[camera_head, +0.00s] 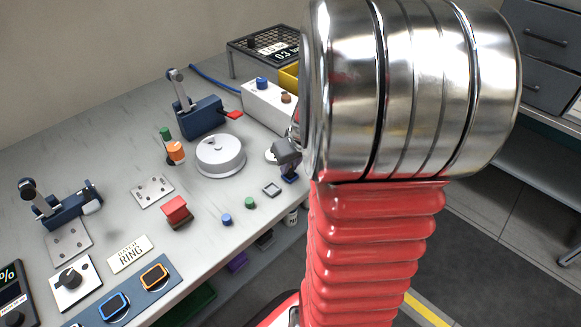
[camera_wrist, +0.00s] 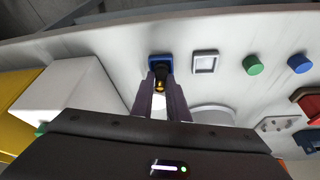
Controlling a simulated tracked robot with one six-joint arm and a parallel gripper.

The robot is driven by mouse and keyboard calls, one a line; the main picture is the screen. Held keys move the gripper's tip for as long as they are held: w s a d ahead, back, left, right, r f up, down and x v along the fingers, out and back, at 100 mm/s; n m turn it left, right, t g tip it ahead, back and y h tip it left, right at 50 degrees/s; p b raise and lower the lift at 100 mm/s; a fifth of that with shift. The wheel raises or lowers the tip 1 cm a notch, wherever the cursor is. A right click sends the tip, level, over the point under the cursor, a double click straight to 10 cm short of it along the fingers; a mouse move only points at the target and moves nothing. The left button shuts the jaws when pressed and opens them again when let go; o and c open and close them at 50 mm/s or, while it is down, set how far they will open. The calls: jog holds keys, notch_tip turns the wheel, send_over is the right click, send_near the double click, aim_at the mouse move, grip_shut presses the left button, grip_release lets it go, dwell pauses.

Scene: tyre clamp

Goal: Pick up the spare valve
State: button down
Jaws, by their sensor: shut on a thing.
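My gripper (camera_wrist: 161,82) is shut on a small dark valve with a brass-coloured tip (camera_wrist: 160,86), which I take to be the spare valve. The valve is upright between the two fingers, over or in a small blue square holder (camera_wrist: 152,60) near the bench edge. I cannot tell whether it is clear of the holder. In the head view my gripper (camera_head: 287,156) is partly hidden behind my arm, above the blue holder (camera_head: 290,179). The valve itself is not clear there.
An empty grey square frame (camera_head: 272,189), a green cap (camera_head: 250,203) and a blue cap (camera_head: 226,219) lie nearby. A white round disc (camera_head: 220,158) and a white box with knobs (camera_head: 268,103) stand behind. A red block (camera_head: 176,212) sits farther left.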

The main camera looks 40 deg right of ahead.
notch_tip(320, 180, up, 9)
jog(key=shift+r, duration=0.4)
dwell(0.6)
